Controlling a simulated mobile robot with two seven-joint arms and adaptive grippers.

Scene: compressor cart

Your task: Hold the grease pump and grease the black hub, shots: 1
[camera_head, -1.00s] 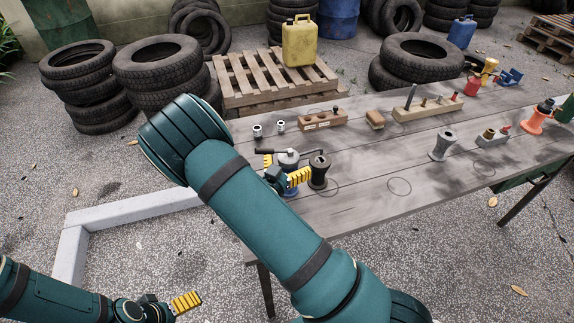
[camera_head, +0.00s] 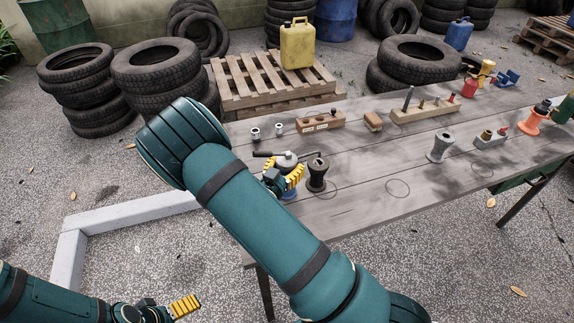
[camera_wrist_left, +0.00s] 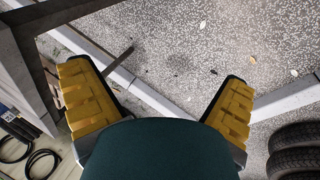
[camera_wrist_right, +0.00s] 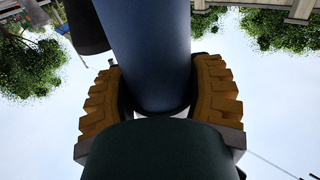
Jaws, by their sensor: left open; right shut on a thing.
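The grease pump has a grey top (camera_head: 287,160), a black handle (camera_head: 263,154) and a blue body. It stands near the left end of the table, with a thin spout reaching right toward the black hub (camera_head: 317,176). Whether the spout touches the hub is unclear. My right gripper (camera_head: 287,180) is shut on the pump's blue body; in the right wrist view the blue cylinder (camera_wrist_right: 150,50) fills the space between the fingers (camera_wrist_right: 158,95). My left gripper (camera_wrist_left: 158,100) is open and empty, low over the ground beside the table.
The wooden table (camera_head: 365,210) also carries a grey hub (camera_head: 440,147), a wooden block with holes (camera_head: 320,122), a board with pegs (camera_head: 426,109) and two small metal parts. A red oil can (camera_head: 470,86) stands farther back. The table's front middle is clear.

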